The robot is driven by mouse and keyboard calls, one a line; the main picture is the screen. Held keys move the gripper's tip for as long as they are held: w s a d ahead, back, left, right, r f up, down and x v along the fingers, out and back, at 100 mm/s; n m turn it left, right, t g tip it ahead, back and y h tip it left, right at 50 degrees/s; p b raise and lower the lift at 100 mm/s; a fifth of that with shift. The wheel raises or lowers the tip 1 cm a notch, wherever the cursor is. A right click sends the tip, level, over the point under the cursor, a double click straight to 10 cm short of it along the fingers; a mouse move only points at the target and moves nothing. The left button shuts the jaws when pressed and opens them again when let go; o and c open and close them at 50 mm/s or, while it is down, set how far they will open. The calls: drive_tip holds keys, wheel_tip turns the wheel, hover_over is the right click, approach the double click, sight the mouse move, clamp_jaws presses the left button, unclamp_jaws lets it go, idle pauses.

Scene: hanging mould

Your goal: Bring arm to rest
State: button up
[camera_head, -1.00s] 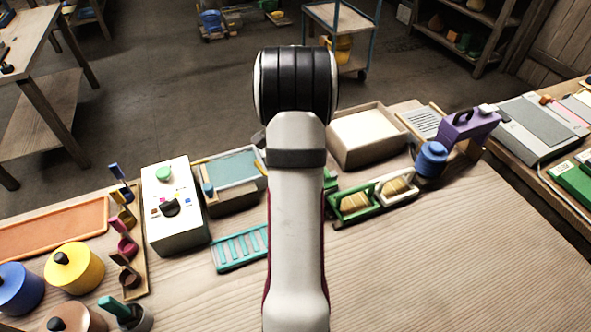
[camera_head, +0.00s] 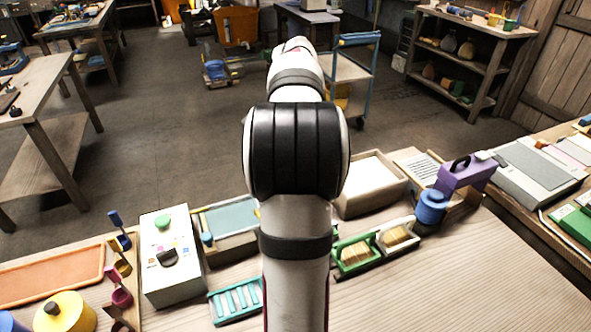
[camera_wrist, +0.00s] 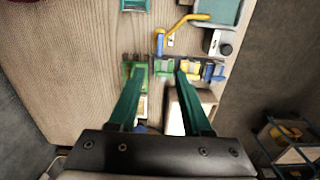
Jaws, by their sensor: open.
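My arm rises up the middle of the head view, with its dark banded joint in front of the bench. My gripper is hidden behind the arm there. In the wrist view my gripper (camera_wrist: 158,70) has its two green fingers spread apart. I see nothing held between them. Small green, yellow and blue items show around the fingertips, apparently below on the wooden bench top (camera_wrist: 70,60); I cannot tell their exact distance. A yellow bent bar (camera_wrist: 185,22) shows beyond the fingertips.
The bench carries a white control box (camera_head: 172,272), a teal rack (camera_head: 236,302), a green tray (camera_head: 356,254), a pale bin (camera_head: 370,185), a blue jar (camera_head: 431,207) and a purple holder (camera_head: 466,174). A trolley (camera_head: 345,70) stands behind on open floor.

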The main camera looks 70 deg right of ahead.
idle(0.3)
drive_tip(key=w+a+r+n, duration=0.1)
drive_tip(key=w+a+n, duration=0.35)
drive_tip(key=a, duration=0.65)
drive_tip(key=w+a+n, duration=0.4)
drive_tip(key=a+n, duration=0.1)
drive_tip(key=a, duration=0.6)
drive_tip(key=s+a+f+n, duration=0.2)
drive_tip(key=s+a+n, duration=0.2)
drive_tip(key=a, duration=0.3)
drive_tip(key=s+a+f+n+y, duration=0.1)
drive_tip(key=s+a+f+n, duration=0.1)
drive_tip(key=a, duration=0.4)
drive_tip(key=s+a+f+n, duration=0.2)
drive_tip(key=s+a+n, duration=0.3)
drive_tip(key=a+n, duration=0.1)
drive_tip(key=shift+s+a+y, duration=0.3)
drive_tip(key=shift+a+y, duration=0.1)
drive_tip(key=shift+a, duration=0.45)
